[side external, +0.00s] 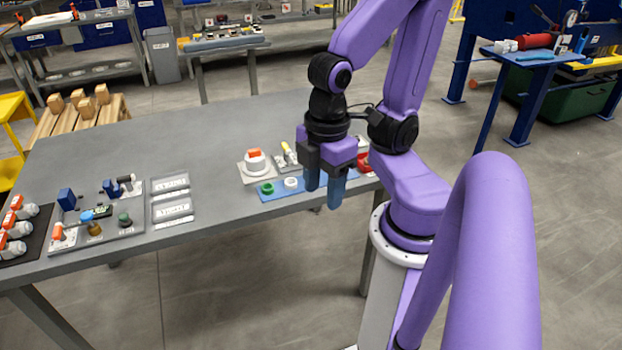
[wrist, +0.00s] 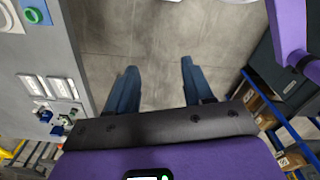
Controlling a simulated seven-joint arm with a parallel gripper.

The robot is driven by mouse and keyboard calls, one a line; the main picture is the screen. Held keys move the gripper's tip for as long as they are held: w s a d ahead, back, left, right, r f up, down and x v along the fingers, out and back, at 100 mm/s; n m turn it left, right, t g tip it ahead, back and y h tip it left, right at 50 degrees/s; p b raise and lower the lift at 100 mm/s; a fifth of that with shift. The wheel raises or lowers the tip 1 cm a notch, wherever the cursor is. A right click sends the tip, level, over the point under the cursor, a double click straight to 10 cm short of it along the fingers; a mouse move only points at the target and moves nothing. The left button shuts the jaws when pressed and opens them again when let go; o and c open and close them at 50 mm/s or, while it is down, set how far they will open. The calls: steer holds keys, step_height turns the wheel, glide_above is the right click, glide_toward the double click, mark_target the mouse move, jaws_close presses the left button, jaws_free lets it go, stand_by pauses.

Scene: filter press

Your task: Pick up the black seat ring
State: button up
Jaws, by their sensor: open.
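I cannot make out the black seat ring in either view; part of the blue strip is hidden behind my gripper in the side view. The blue strip (side external: 277,193) lies along the table's near right edge. It bears a green ring (side external: 267,188) and a white ring (side external: 291,183). A red ring-shaped part (side external: 363,160) shows just right of my gripper. My gripper (side external: 325,192) is open and empty, its blue fingers pointing down near the strip. In the wrist view, bare floor shows between the fingers (wrist: 158,67), and the green ring (wrist: 34,15) is at upper left.
A white-and-orange fitting (side external: 255,162) stands on a plate behind the strip. Two labelled trays (side external: 171,198) and a grey board (side external: 95,230) with several fittings lie farther left. The grey table (side external: 130,140) is clear at its middle and back.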

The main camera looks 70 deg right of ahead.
steer(key=w+a+f+m+g+y, duration=0.1)
steer(key=w+a+f+m+g, duration=0.1)
steer(key=a+f+m, duration=0.6)
steer(key=w+d+f+m+t+h, duration=0.2)
steer(key=w+f+m, duration=0.1)
steer(key=f+m, duration=0.4)
steer(key=w+d+f+m+t+h, duration=0.1)
steer(key=w+d+f+m+h, duration=0.15)
steer(key=f+m, duration=0.45)
steer(key=w+d+m+t+h, duration=0.2)
steer(key=d+m+t+h, duration=0.2)
steer(key=d+h, duration=1.1)
steer(key=w+d+f+y, duration=0.1)
steer(key=d, duration=0.3)
steer(key=w+d+f+y, duration=0.1)
steer(key=d+y, duration=0.1)
steer(key=d, duration=0.3)
steer(key=w+d+f+y, duration=0.1)
steer(key=w+d, duration=0.1)
steer(key=d, duration=0.3)
steer(key=shift+w+d+y, duration=0.1)
steer(key=shift+d+y, duration=0.1)
steer(key=shift+y, duration=0.05)
steer(key=shift+x, duration=2.6)
steer(key=shift+d+r+t, duration=0.1)
steer(key=shift+t, duration=0.2)
